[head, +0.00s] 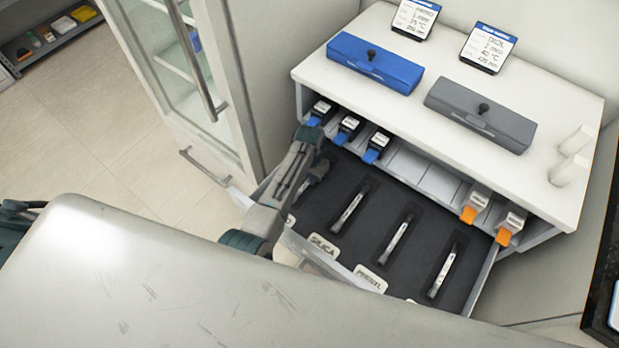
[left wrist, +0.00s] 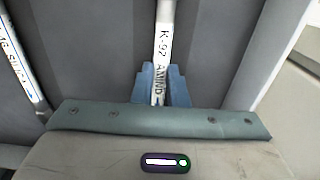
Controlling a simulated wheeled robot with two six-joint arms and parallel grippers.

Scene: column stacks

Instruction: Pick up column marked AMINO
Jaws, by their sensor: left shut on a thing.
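The column marked AMINO (left wrist: 165,42) is a slim white tube with dark lettering, and it stands between the blue fingers of my left gripper (left wrist: 160,88) in the left wrist view. The fingers are shut on it near the end of its label. In the head view my left gripper (head: 314,168) reaches down into the back left part of the open drawer (head: 375,192) and hides most of that column. I cannot tell whether the column is lifted off the dark lining. My right gripper is not in view.
Several other columns, one of them here (head: 350,207), lie in drawer slots to the right. Blue-tabbed (head: 346,128) and orange-tabbed (head: 475,207) items sit on the shelf above the drawer. A blue box (head: 375,62) and a grey box (head: 480,113) rest on the cabinet top.

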